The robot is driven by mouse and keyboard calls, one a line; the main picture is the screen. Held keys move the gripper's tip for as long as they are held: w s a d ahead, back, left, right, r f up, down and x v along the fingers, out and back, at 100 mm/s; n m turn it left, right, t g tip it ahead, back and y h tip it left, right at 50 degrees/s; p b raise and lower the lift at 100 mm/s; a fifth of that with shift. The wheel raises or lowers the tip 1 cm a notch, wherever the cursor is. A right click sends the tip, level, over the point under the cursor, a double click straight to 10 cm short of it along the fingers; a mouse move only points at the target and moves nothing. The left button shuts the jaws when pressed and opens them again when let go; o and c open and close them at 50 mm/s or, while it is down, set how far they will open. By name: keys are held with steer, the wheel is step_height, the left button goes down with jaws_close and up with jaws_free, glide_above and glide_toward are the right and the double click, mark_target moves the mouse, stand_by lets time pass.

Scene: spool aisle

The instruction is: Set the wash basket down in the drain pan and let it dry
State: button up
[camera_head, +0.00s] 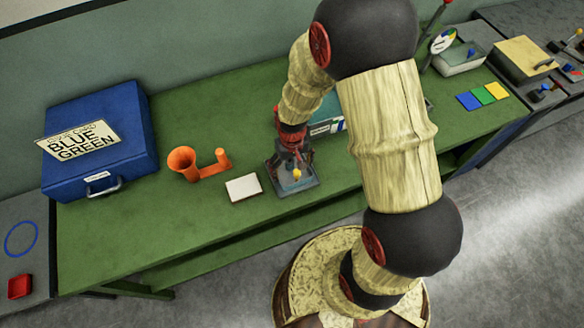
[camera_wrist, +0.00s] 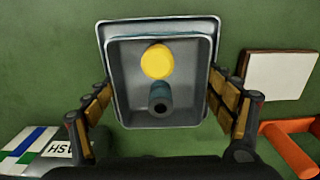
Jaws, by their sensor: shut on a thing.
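The grey wash basket (camera_wrist: 130,98) is a square open-topped box, seen from above in the wrist view. A round yellow piece (camera_wrist: 158,62) and a dark teal hollow cylinder (camera_wrist: 159,98) are inside it. My gripper (camera_wrist: 160,88) is shut on the basket, a finger on its left and right sides. A larger grey pan (camera_wrist: 160,28), apparently the drain pan, shows around and beneath the basket. I cannot tell whether the basket rests on its floor. In the head view my gripper (camera_head: 292,148) is low over this pan (camera_head: 308,184) near the bench's front edge.
On the green bench (camera_head: 215,110) a white block (camera_head: 243,188), an orange holder (camera_head: 207,168) and a blue case (camera_head: 100,150) stand to the left. A labelled teal box (camera_head: 325,123) is behind my arm. Colour tiles (camera_head: 483,95) and a grey tray (camera_head: 462,62) lie at right.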

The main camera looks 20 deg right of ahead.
steer(key=shift+r, duration=0.1)
steer(key=o, duration=1.2)
steer(key=shift+c, duration=0.2)
steer(key=s+r+t+p, duration=0.1)
steer(key=s+r+t, duration=0.1)
steer(key=r, duration=1.2)
steer(key=s+r+t+p, duration=0.1)
steer(key=s+r+p, duration=0.1)
steer(key=r, duration=1.3)
steer(key=s+r+t, duration=0.2)
steer(key=s+r, duration=0.7)
steer(key=shift+s+r+t, duration=0.15)
steer(key=shift+s+t, duration=0.15)
steer(key=shift+s, duration=0.05)
